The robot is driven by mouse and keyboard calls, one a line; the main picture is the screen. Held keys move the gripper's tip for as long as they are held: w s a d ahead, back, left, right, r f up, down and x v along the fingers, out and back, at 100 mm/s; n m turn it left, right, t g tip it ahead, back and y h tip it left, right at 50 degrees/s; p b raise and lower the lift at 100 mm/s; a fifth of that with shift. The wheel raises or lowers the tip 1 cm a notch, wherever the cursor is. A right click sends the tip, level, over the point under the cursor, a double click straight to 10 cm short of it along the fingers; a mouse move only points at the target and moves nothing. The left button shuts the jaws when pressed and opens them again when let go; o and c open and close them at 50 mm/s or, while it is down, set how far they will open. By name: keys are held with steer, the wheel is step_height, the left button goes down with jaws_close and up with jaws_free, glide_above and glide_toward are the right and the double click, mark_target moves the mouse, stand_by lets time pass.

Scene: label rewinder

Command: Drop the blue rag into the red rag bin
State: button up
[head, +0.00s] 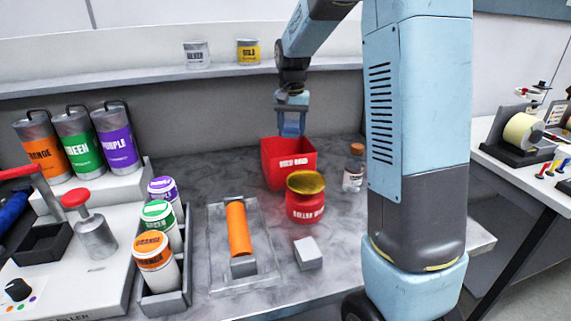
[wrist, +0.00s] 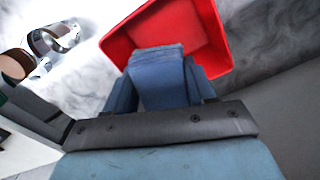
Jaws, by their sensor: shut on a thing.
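The red rag bin (head: 288,165) stands at the back of the grey marbled table in the head view. It fills the top middle of the wrist view (wrist: 205,25), and its open inside shows. My gripper (head: 291,125) is just above the bin's back edge in the head view, pointing down. My gripper (wrist: 160,95) is shut on the blue rag (wrist: 157,68). In the wrist view the folded rag overlaps the bin opening. I cannot tell its exact height above the rim.
A red pot (head: 305,208) with a yellow top stands in front of the bin. A corked bottle (head: 354,170) is right of the bin. A clear tray with an orange roller (head: 238,230) and a small grey block (head: 308,254) lie nearer. Several labelled jars stand left.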

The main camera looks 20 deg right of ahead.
steer(key=shift+d+f, duration=0.2)
steer(key=shift+f, duration=2.15)
steer(key=o, duration=1.5)
steer(key=shift+c, duration=0.2)
step_height(320, 180, up, 13)
steer(key=shift+r, duration=0.35)
